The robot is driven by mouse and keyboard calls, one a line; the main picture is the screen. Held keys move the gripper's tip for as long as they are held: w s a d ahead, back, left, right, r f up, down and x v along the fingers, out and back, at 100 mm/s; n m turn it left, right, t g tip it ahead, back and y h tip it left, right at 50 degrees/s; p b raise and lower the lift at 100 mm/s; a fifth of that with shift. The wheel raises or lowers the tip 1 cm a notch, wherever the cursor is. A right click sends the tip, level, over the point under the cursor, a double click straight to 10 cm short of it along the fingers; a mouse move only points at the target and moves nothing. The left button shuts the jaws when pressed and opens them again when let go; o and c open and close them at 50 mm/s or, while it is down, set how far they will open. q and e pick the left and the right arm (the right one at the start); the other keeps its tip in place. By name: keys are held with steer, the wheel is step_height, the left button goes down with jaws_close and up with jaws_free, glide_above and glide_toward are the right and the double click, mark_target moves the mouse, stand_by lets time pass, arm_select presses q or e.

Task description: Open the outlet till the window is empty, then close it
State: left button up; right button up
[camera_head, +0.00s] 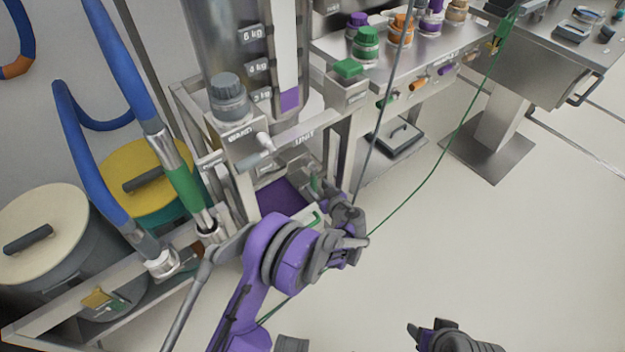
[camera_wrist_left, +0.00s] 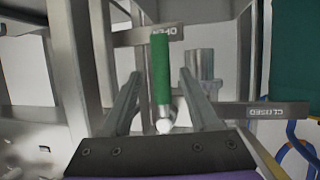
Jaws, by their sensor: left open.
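The outlet's green handle (camera_wrist_left: 160,70) stands between the two fingers of my left gripper (camera_wrist_left: 160,85) in the left wrist view. The fingers are open, with gaps on both sides of the handle. The handle's upper end lines up with the OPEN plate (camera_wrist_left: 165,35); the CLOSED plate (camera_wrist_left: 280,110) is off to the right. In the head view my left gripper (camera_head: 345,215) is by the outlet at the hopper's foot. The window (camera_head: 286,50) on the hopper shows purple only in its lowest part. My right gripper (camera_head: 425,335) is at the bottom right, apart from everything.
A purple-filled area (camera_head: 278,200) shows below the hopper (camera_head: 225,45), partly hidden by my arm. Blue hoses and lidded drums (camera_head: 45,235) stand at the left. A bench (camera_head: 430,60) with coloured-capped jars is at the back. The floor at right is clear.

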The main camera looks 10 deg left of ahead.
arm_select(q)
steer(key=v, duration=0.4)
steer(key=shift+s+d+r+p, duration=0.1)
steer(key=shift+s+p, duration=0.05)
steer(key=shift+p, duration=0.15)
